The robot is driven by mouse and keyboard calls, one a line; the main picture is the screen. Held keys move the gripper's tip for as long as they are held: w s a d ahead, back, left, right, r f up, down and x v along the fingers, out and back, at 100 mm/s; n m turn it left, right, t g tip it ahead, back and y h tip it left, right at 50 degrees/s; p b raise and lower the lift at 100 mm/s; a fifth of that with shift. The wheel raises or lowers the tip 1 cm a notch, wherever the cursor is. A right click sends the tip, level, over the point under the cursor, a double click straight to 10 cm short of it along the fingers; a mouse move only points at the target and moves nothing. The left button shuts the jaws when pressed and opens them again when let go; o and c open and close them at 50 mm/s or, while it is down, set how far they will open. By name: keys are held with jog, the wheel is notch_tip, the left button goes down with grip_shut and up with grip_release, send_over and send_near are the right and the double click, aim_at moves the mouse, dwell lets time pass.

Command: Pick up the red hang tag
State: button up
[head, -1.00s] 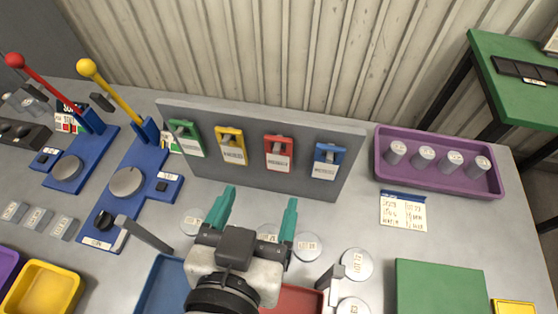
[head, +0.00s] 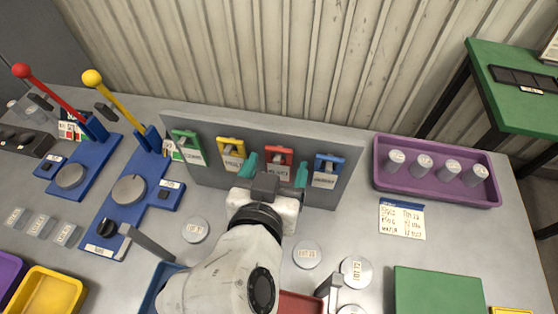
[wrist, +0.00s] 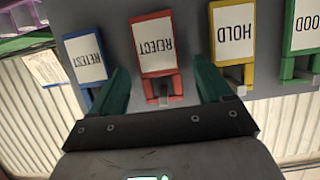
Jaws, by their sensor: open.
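The red hang tag (head: 279,158) hangs on the grey upright board (head: 345,186), between the yellow tag (head: 231,152) and the blue tag (head: 326,168). In the wrist view the red tag (wrist: 156,45) reads REJECT upside down, with its red frame and a peg at its lower end. My gripper (head: 274,172) is open in front of the board, its green fingers on either side of the red tag. In the wrist view the fingers (wrist: 165,88) stand apart left and right of the tag's peg end, with no contact visible. My gripper's body hides the tag's lower part in the head view.
A green tag (head: 187,148) hangs at the board's left end. Two lever units with a red knob (head: 21,70) and a yellow knob (head: 92,77) stand left. A purple tray (head: 437,190) with several grey cylinders is right. Round labelled discs (head: 307,254) lie on the table.

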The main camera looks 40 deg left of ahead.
jog(key=shift+w, duration=0.1)
jog(key=c, duration=1.1)
jog(key=shift+r, duration=0.65)
jog(key=s+d+b, duration=0.1)
jog(key=s+d, duration=0.2)
jog(key=s, duration=0.2)
jog(key=s+d+b, duration=0.1)
jog(key=s+d, duration=0.2)
jog(key=s, duration=0.2)
jog(key=s+d+b, duration=0.1)
jog(key=s+d, duration=0.2)
jog(key=s, duration=0.2)
jog(key=shift+s+d, duration=0.15)
jog(key=shift+s, duration=0.05)
